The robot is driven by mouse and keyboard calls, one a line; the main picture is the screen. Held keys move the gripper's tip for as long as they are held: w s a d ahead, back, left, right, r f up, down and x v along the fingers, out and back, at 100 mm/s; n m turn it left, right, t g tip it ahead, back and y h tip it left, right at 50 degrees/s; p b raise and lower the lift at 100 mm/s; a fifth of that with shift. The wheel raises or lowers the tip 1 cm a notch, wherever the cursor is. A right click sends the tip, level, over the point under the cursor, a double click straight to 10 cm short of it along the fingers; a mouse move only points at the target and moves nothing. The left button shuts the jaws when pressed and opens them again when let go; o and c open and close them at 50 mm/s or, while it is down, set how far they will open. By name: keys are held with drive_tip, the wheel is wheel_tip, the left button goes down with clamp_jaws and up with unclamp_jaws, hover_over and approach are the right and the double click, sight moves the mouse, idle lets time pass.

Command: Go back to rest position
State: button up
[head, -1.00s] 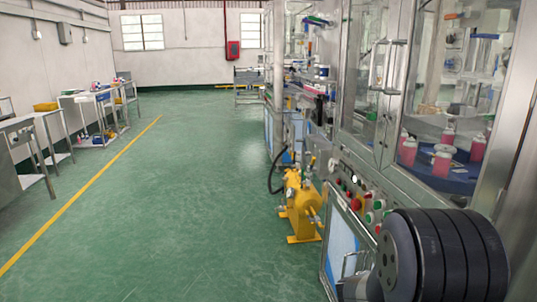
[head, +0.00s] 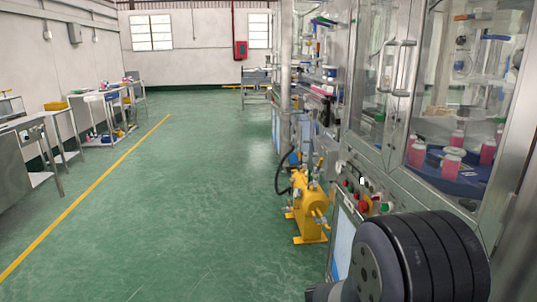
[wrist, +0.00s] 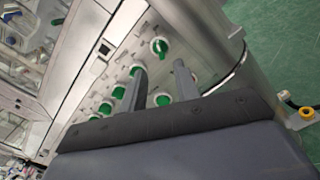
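My gripper (wrist: 160,68) shows in the wrist view, with its two fingers apart and nothing held between them. It is tilted in front of a machine panel (wrist: 112,68) that carries several green knobs. One green knob (wrist: 159,46) shows just beyond the fingertips and another (wrist: 162,99) shows between the fingers. I cannot tell how far the fingers are from the panel. In the head view a dark, round part of my arm fills the lower right. My gripper is hidden there.
A glass-fronted machine (head: 470,100) stands close on the right, with pink bottles (head: 453,161) inside. A yellow pump-like unit (head: 307,210) stands on the floor beside it. Metal tables (head: 62,140) line the left wall. The green floor (head: 180,220) between is clear.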

drive_tip(key=d, duration=0.8)
drive_tip(key=a+n+p, duration=0.9)
drive_tip(key=n+p, duration=0.3)
idle(1.1)
drive_tip(key=shift+d+r, duration=0.1)
